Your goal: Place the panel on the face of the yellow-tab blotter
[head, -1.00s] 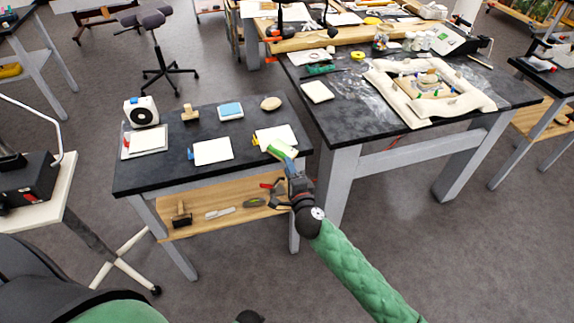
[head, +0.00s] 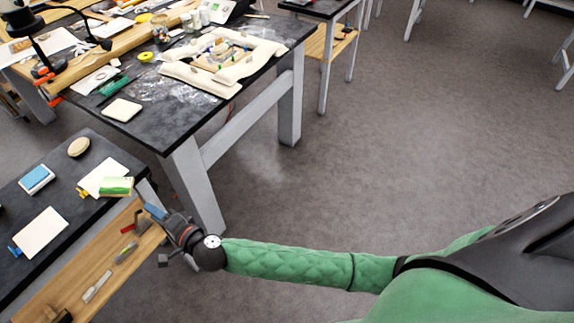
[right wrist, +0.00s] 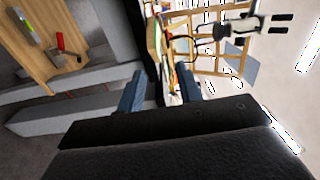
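The panel (head: 116,186), a small slab with green and pale bands, lies on the front right part of a white blotter (head: 96,174) with a yellow tab (head: 82,193). It covers that corner of the blotter; whether it lies flat cannot be told. My right gripper (head: 154,211) is just off the front right of the panel, past the table edge, and apart from it. In the right wrist view its two blue fingers (right wrist: 160,92) stand apart with nothing held between them. My left gripper is out of view.
On the same dark table (head: 75,218) are a blue-tab blotter (head: 40,233), a blue-topped block (head: 36,179) and an oval tan object (head: 79,147). A wooden shelf (head: 75,285) with tools is below. A larger cluttered table (head: 170,110) stands behind; floor at right is clear.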

